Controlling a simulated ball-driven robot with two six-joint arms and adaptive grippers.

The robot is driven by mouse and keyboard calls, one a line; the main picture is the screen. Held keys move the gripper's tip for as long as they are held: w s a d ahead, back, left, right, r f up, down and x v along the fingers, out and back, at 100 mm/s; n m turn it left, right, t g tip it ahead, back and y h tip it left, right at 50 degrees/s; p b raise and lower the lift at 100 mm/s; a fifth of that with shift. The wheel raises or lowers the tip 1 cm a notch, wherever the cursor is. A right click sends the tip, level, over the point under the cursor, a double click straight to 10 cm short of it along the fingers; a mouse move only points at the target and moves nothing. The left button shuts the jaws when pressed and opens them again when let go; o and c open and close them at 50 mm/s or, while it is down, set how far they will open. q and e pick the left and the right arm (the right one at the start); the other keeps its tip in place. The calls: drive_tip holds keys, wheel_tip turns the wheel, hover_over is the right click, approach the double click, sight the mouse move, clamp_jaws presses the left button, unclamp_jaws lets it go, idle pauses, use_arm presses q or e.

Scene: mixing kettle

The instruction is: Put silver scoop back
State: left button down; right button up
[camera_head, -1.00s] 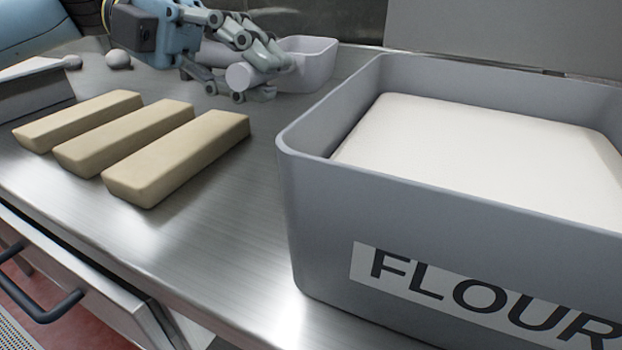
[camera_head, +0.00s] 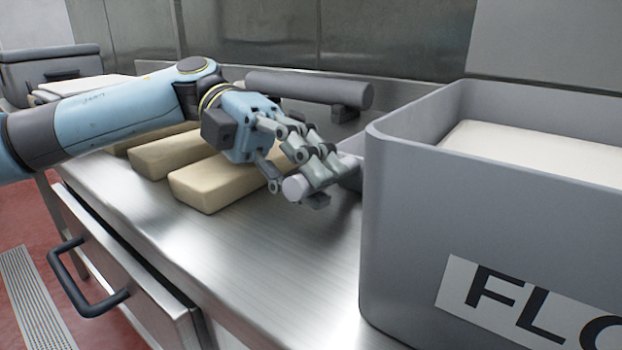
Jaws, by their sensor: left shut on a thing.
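My left gripper (camera_head: 318,178) is shut on the silver scoop, with its fingers around the handle. The round, pale grey handle end (camera_head: 295,188) sticks out toward me. The scoop's bowl is mostly hidden behind the fingers and the flour bin. The gripper is beside the left wall of the grey flour bin (camera_head: 400,215), above the steel counter (camera_head: 285,260). I cannot tell whether the scoop touches the counter. My right gripper is not in view.
Several tan blocks (camera_head: 215,185) lie on the counter beneath and left of my left arm. A dark grey cylinder (camera_head: 310,88) sits on supports at the back. A drawer with a black handle (camera_head: 75,285) is at front left. The counter's front middle is clear.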

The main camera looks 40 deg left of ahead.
use_arm(q)
drive_tip(key=c, duration=1.7)
unclamp_jaws()
drive_tip(key=shift+f, duration=0.1)
drive_tip(key=o, duration=0.4)
drive_tip(key=shift+r, duration=0.3)
drive_tip(key=p+v, duration=0.5)
drive_tip(key=v, duration=0.6)
drive_tip(key=shift+p, duration=0.3)
drive_tip(key=shift+a, duration=0.45)
